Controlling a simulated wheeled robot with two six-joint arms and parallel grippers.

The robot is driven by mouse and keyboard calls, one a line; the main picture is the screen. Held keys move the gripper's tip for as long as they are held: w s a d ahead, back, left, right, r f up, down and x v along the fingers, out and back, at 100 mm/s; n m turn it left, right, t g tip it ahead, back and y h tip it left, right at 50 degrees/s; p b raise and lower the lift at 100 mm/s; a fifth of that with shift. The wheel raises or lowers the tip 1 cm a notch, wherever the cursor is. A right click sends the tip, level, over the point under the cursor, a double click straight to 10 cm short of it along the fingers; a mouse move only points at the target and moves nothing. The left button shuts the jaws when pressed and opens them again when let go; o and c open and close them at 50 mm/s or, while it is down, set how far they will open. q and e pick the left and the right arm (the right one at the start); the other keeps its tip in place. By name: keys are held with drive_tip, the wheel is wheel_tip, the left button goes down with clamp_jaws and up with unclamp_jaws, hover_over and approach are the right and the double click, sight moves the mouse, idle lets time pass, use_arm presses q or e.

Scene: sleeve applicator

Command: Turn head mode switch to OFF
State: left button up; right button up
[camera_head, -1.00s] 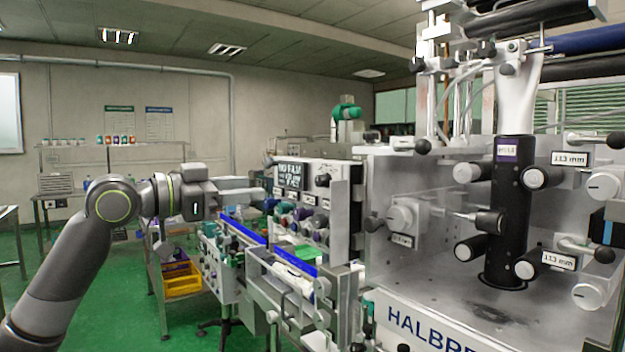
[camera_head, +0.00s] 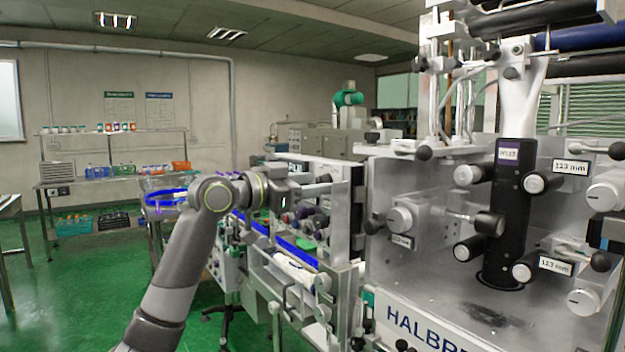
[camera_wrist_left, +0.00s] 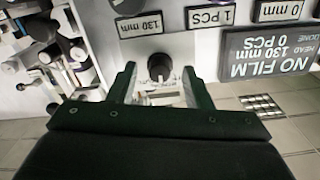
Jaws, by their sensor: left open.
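A dark round knob (camera_wrist_left: 160,67) on a pale panel shows in the left wrist view, with a small label below it that is too blurred to read. I take it for the head mode switch. My left gripper (camera_wrist_left: 161,78) is open, its two fingers to either side of the knob, with a gap visible on both sides. The knob's exact pointer setting is hard to read. In the head view my left gripper (camera_head: 326,187) reaches in front of the machine's control panel, and the arm hides the knob and display there. My right gripper is not in view.
In the left wrist view, a dark display (camera_wrist_left: 268,52) reading "NO FILM" sits right of the knob, and a "130 mm" plate (camera_wrist_left: 154,20) above it. In the head view, a clear-fronted machine housing (camera_head: 440,270) with black rollers stands right of the gripper. Green floor lies left.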

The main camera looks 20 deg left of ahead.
use_arm(q)
drive_tip(key=shift+w+d, duration=0.2)
drive_tip(key=shift+w, duration=0.05)
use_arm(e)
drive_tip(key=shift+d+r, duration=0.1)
use_arm(q)
clamp_jaws()
drive_tip(key=shift+r+n+p, duration=0.2)
drive_tip(key=shift+n+p, duration=1.5)
drive_tip(key=shift+n, duration=0.1)
drive_tip(key=n+p, duration=0.2)
drive_tip(key=n, duration=0.1)
drive_tip(key=shift+p, duration=0.4)
drive_tip(key=shift+f+n+p, duration=0.15)
drive_tip(key=shift+n+p, duration=0.8)
drive_tip(key=shift+n, duration=0.25)
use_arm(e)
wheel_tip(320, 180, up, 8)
